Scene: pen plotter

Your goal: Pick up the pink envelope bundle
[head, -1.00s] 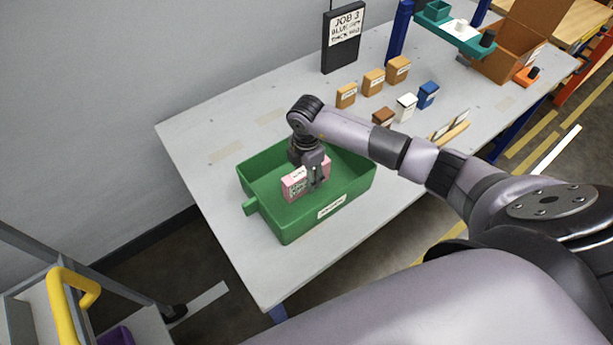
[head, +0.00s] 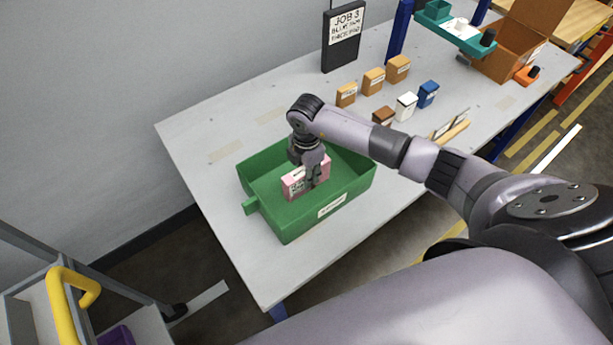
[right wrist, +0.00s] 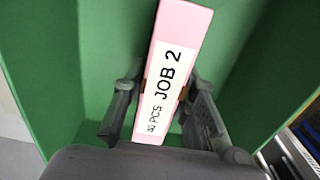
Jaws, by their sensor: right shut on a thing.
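The pink envelope bundle (head: 295,186) stands in the green tray (head: 282,222) on the table. In the right wrist view the bundle (right wrist: 181,54) shows a white label reading "JOB 2" and "40 PCS". My right gripper (head: 314,181) reaches down into the tray from above. Its fingers lie on both sides of the bundle and are shut on it; the right wrist view shows the gripper (right wrist: 160,100) too. I cannot tell whether the bundle touches the tray floor. My left gripper is not in view.
The green tray's walls surround the bundle. Behind on the table (head: 215,125) stand orange boxes (head: 373,81), a brown box (head: 383,117), a white box (head: 405,107), a blue box (head: 428,94) and a black "JOB 3" sign (head: 342,40). The table's left part is clear.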

